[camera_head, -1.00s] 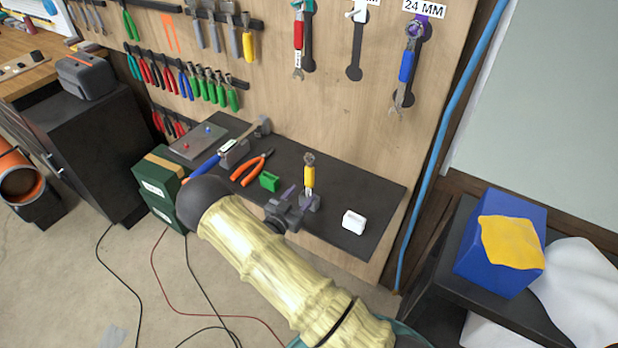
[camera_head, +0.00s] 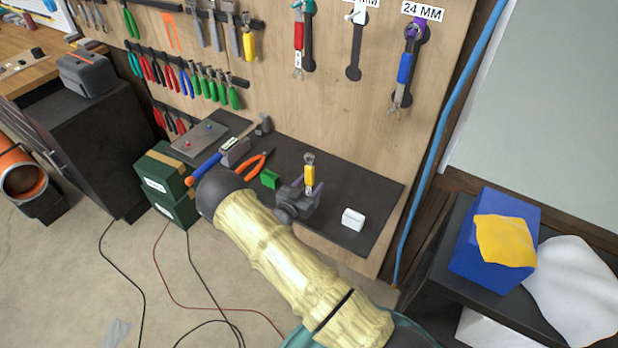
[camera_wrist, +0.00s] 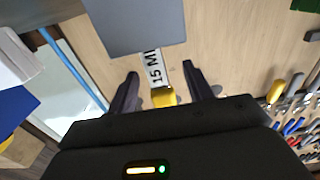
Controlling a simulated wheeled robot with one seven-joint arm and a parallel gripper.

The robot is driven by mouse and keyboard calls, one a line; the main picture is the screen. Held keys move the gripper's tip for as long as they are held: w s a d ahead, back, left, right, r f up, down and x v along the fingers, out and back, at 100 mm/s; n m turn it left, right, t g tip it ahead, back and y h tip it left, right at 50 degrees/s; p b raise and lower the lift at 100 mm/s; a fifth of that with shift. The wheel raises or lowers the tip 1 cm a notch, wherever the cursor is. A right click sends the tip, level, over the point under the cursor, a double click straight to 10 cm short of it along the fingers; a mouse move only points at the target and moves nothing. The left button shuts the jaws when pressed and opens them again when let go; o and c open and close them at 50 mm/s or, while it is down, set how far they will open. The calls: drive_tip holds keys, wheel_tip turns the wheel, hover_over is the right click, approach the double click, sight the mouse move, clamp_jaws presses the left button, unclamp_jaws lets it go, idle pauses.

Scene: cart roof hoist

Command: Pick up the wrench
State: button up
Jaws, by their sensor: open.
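A yellow-handled wrench (camera_head: 309,176) stands upright at the back of the dark shelf (camera_head: 355,190), with its metal head up, against the wooden board. My gripper (camera_head: 303,188) is at the wrench's lower end, with its jaws apart. In the wrist view, the two dark fingers of my gripper (camera_wrist: 160,82) stand open on either side of a yellow part of the wrench (camera_wrist: 163,97). I cannot tell whether either finger touches the wrench.
A green block (camera_head: 270,179), orange pliers (camera_head: 252,165) and a blue-handled hammer (camera_head: 208,164) lie left of my gripper. A white block (camera_head: 353,219) is to the right. A red-handled wrench (camera_head: 299,35) and a blue-handled wrench (camera_head: 404,68) hang above.

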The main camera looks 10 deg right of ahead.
sight(308, 163)
clamp_jaws()
idle(0.3)
wheel_tip(308, 163, up, 10)
drive_tip(key=b, duration=0.2)
drive_tip(key=shift+b, duration=0.4)
idle(0.4)
